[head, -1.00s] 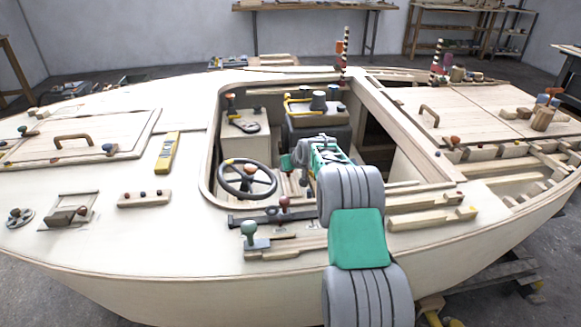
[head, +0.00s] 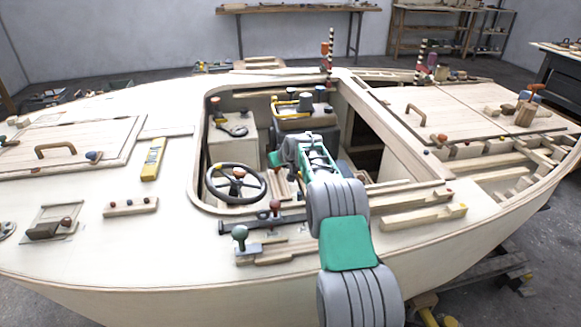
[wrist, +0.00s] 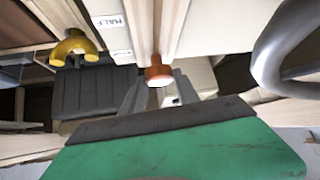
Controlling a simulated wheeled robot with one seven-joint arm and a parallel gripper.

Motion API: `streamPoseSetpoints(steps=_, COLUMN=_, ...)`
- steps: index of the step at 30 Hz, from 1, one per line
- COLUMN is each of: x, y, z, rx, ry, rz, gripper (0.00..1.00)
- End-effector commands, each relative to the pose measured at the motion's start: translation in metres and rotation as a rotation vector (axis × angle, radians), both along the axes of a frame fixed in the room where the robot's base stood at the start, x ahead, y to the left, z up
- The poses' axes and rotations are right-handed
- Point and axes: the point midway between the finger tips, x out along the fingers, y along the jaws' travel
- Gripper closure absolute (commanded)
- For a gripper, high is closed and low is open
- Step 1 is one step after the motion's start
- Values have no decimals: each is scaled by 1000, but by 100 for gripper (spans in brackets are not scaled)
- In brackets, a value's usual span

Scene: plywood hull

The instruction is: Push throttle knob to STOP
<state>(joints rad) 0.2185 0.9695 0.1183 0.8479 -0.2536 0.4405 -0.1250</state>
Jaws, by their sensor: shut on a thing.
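The throttle knob (wrist: 158,73) is a small orange-red knob with a pale end in the wrist view. It sits at the end of a light wooden slot or rail, beside a white label reading HALF (wrist: 112,22). My gripper (wrist: 159,88) has its grey fingers on either side of the knob and is shut on it. In the head view my gripper (head: 277,156) reaches down into the cockpit, right of the steering wheel. The knob cannot be made out there behind my gripper and arm. No STOP label is readable.
The dark steering wheel (head: 237,183) is close on the left in the head view; a grey ring (wrist: 275,60) curves near my gripper in the wrist view. A yellow handle (wrist: 75,46) is at upper left. Red-topped (head: 275,207) and green-topped (head: 240,234) levers stand on the near deck.

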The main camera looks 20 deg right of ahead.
Motion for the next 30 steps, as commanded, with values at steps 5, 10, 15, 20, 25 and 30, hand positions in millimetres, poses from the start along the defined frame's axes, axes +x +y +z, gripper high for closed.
streamPoseSetpoints(steps=5, x=3, y=-1, z=4, rx=-3, ry=-9, rz=-5, gripper=100)
streamPoseSetpoints(steps=10, x=3, y=-1, z=4, rx=-2, ry=-12, rz=-5, gripper=56)
streamPoseSetpoints(steps=15, x=2, y=-2, z=3, rx=-2, ry=-9, rz=-6, gripper=43)
streamPoseSetpoints(steps=20, x=2, y=-1, z=3, rx=-1, ry=-7, rz=-4, gripper=41)
streamPoseSetpoints(steps=25, x=0, y=-1, z=6, rx=-2, ry=-8, rz=-3, gripper=41)
streamPoseSetpoints(steps=30, x=-17, y=-3, z=24, rx=-3, ry=-7, rz=-4, gripper=41)
